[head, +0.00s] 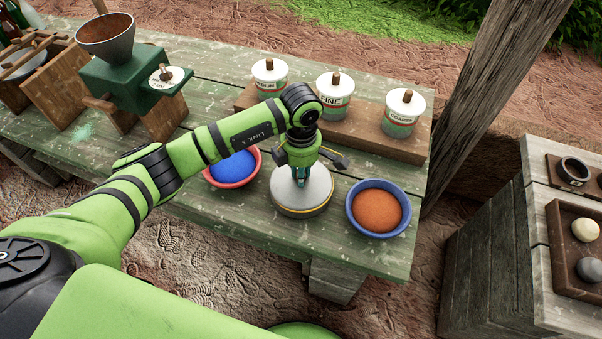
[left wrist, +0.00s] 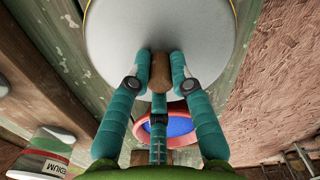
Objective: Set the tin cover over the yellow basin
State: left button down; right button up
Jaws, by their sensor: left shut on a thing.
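The grey tin cover (head: 309,189) is a round disc in the middle of the green table, between two basins. A thin yellow rim, likely the yellow basin (head: 303,214), shows along its lower edge; the rest of the basin is hidden. My left gripper (head: 300,180) is above the cover, shut on its knob. In the left wrist view the fingers close around the brown knob (left wrist: 161,72) at the centre of the cover (left wrist: 150,30). I cannot tell whether the cover rests fully on the rim. My right gripper is not in view.
A red basin (head: 236,183) with blue powder stands close on the left, a blue basin (head: 378,208) with orange powder on the right. Several lidded jars (head: 334,96) stand on a wooden board behind. A green grinder (head: 125,78) is at the back left. A wooden post (head: 480,100) rises at the right.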

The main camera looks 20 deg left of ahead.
pick_arm(q)
jog(key=c, duration=1.1)
grip_release()
jog(key=shift+f, duration=0.1)
jog(key=shift+r, duration=0.35)
notch_tip(320, 180, up, 12)
jog(key=b, duration=0.4)
jog(key=shift+f, duration=0.15)
